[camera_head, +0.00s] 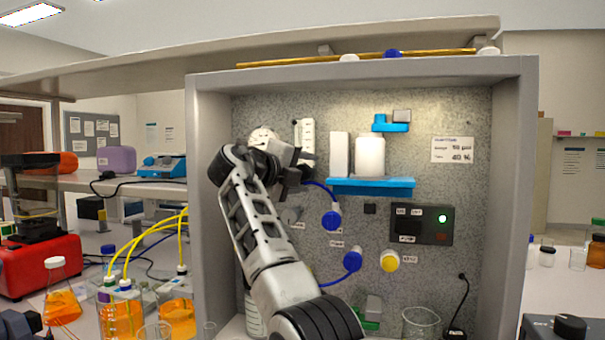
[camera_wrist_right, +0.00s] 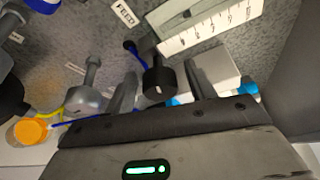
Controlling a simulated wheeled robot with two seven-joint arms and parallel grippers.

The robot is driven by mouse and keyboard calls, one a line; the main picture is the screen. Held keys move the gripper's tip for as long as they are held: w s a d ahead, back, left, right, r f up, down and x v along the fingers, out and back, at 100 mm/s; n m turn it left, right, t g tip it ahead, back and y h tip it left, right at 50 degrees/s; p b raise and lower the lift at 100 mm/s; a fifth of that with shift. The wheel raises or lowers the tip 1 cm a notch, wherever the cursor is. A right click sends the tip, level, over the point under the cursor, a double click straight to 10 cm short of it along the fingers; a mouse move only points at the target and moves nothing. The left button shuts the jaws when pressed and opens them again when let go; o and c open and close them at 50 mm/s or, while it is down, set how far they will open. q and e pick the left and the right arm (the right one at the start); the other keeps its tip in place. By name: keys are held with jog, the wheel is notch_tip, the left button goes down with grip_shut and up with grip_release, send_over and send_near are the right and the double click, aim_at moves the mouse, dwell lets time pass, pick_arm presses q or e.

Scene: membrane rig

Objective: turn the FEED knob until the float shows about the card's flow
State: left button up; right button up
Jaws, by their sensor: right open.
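In the right wrist view the black knob (camera_wrist_right: 158,80) stands near the FEED label (camera_wrist_right: 124,12), between the fingers of my right gripper (camera_wrist_right: 160,85). The fingers are open; I cannot tell whether either touches it. The flowmeter with its scale (camera_wrist_right: 215,22) is beyond the knob; I cannot make out its float. In the head view the flowmeter (camera_head: 307,130) is on the back panel, its lower part near my right gripper (camera_head: 292,172). The card (camera_head: 452,150) is at the panel's upper right; its small print seems to include "40 %". A dark part at the lower left corner may be my left gripper (camera_head: 18,325).
A blue shelf (camera_head: 372,187) with white containers is right of the gripper. A grey knob (camera_wrist_right: 88,100) is beside the gripper. Cabinet walls enclose both sides.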

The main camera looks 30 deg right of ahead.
pick_arm(q)
jog(key=shift+f, duration=0.1)
pick_arm(e)
jog(key=shift+a, duration=0.15)
jog(key=shift+s+a, duration=0.1)
jog(key=shift+a, duration=0.15)
pick_arm(q)
jog(key=b, duration=0.2)
jog(key=f+b, duration=0.1)
jog(key=shift+d+f+b, duration=0.25)
jog(key=shift+d+b, duration=0.05)
jog(key=shift+b, duration=0.1)
pick_arm(e)
jog(key=v, duration=1.5)
pick_arm(q)
jog(key=shift+w+r, duration=0.1)
jog(key=shift+w, duration=0.15)
jog(key=shift+s+f, duration=0.2)
jog(key=shift+s, duration=0.05)
